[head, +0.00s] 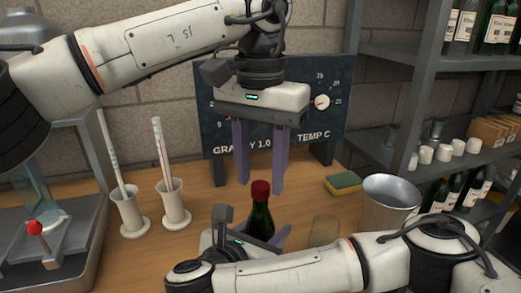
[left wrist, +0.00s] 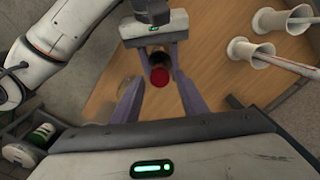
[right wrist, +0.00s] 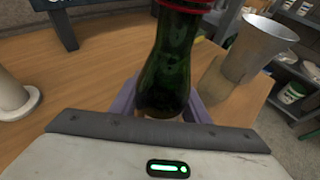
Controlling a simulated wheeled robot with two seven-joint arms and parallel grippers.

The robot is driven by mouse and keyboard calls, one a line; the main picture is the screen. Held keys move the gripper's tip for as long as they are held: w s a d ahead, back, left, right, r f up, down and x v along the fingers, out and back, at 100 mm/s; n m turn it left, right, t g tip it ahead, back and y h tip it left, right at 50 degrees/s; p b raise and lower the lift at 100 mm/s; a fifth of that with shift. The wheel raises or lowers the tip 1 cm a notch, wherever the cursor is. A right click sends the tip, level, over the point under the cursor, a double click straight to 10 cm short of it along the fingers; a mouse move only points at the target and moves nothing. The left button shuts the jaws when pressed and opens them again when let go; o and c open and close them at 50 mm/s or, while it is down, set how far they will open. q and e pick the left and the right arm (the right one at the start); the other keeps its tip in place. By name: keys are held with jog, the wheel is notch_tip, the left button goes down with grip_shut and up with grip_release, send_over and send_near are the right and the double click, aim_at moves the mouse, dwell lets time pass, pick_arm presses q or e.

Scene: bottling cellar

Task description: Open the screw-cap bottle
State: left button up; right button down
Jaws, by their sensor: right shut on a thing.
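The green glass bottle (head: 259,222) with a red screw cap (head: 261,189) stands upright on the wooden bench. It also fills the middle of the right wrist view (right wrist: 170,70), where the cap is cut off at the top edge. My right gripper (head: 270,236) is shut on the bottle's body, low down. My left gripper (head: 262,190) points down above the bottle with its fingers apart. In the left wrist view, the red cap (left wrist: 160,77) shows between the open fingers, with nothing held; the fingertips appear around or just above cap height.
Two white cylinders with sticks (head: 172,200) stand left of the bottle. A dark gauge board (head: 230,125) stands behind. A sponge (head: 343,183), a metal bucket (head: 388,205) and a clear glass (head: 324,231) are to the right. Shelves with bottles (head: 497,30) line the right.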

pick_arm(q)
jog(key=shift+f, duration=0.45)
